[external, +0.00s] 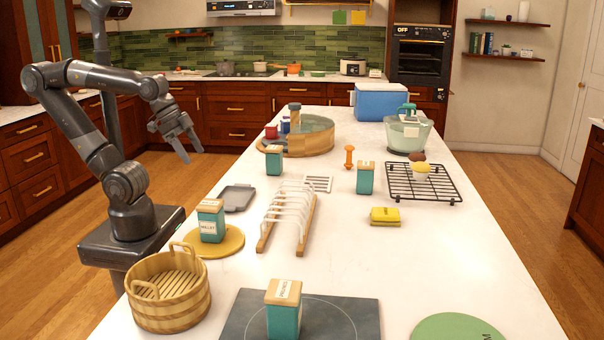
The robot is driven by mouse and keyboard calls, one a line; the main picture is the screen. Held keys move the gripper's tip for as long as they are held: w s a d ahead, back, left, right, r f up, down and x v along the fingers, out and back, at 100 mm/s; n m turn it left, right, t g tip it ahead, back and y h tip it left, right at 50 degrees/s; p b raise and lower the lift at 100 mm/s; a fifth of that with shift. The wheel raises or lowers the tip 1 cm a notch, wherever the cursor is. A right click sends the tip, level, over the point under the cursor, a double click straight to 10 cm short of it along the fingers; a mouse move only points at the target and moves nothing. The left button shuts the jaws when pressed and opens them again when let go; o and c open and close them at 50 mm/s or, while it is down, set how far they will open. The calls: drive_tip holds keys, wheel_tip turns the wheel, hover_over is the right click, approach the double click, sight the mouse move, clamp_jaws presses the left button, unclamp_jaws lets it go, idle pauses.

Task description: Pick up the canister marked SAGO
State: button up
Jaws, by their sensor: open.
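Several teal canisters with wooden lids stand on the white island. The front canister (283,318) is on a dark slab; its lid label is too small to read surely. The left canister (211,225) stands on a round wooden board, and its front label seems to read MILLET. Two more, the back canister (273,163) by the round basin and the right canister (365,182) near the wire rack, have labels I cannot read. I cannot tell which is SAGO. My gripper (193,157) is open and empty, high at the left, apart from all canisters.
A wooden tub (168,300) stands at the front left beside the round board (232,243). A white dish rack (308,228) is mid-island, with a grey tray (237,200) to its left. A yellow sponge (384,216) lies right of it. The right front surface is mostly clear.

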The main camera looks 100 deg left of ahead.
drive_tip(key=shift+o, duration=0.5)
drive_tip(key=w+a+r, duration=0.1)
drive_tip(key=w+r, duration=0.2)
drive_tip(key=w, duration=0.4)
drive_tip(key=w+a+r, duration=0.2)
drive_tip(key=w+r, duration=0.1)
drive_tip(key=w, duration=0.3)
drive_tip(key=g, duration=0.1)
hover_over(363, 163)
drive_tip(key=s, duration=0.3)
wheel_tip(363, 163, down, 9)
drive_tip(key=x, duration=1)
drive_tip(key=shift+w+a+f, duration=0.1)
drive_tip(key=shift+f, duration=0.2)
drive_tip(key=c, duration=1.2)
